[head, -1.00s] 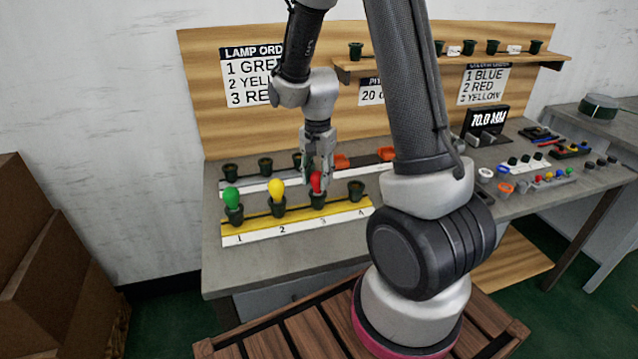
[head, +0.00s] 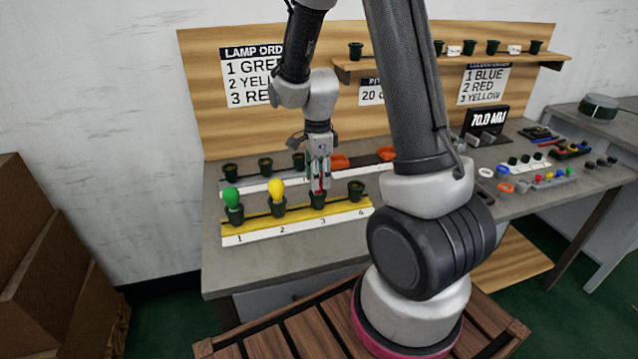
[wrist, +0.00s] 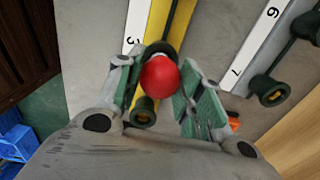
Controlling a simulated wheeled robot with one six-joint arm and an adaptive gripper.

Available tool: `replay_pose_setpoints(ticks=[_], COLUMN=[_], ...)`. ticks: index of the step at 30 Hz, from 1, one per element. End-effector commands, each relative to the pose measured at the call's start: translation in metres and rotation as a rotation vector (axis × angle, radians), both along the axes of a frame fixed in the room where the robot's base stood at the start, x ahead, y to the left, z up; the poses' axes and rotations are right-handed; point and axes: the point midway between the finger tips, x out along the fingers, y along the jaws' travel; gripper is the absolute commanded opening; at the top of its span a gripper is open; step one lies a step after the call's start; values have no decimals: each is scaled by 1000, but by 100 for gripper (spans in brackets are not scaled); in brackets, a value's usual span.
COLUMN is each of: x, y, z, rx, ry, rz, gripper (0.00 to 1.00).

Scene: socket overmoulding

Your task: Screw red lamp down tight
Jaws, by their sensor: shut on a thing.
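The red lamp (wrist: 159,77) stands in the dark green socket at position 3 (head: 318,202) of the yellow strip (head: 298,218). My gripper (head: 319,183) points down over it and is shut on the red lamp. In the wrist view the green-padded fingers flank the round red bulb, the gripper (wrist: 161,86) centred on it. In the head view the fingers hide most of the bulb; only a thin red part shows.
A green lamp (head: 231,198) and a yellow lamp (head: 276,190) stand in positions 1 and 2, left of my gripper. The socket at position 4 (head: 356,190) is empty. A back row of sockets (head: 265,166) and orange parts (head: 387,153) lie close behind.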

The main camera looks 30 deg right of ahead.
Motion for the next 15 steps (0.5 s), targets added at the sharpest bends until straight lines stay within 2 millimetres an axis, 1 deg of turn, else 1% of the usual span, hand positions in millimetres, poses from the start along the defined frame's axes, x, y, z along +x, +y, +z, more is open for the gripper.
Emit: replay_pose_setpoints(ticks=[9,11,15], x=[0,0,0], y=[0,0,0], z=[0,0,-1], rx=[0,0,0], ry=[0,0,0], rz=[-33,-83,-288], gripper=[19,19,19])
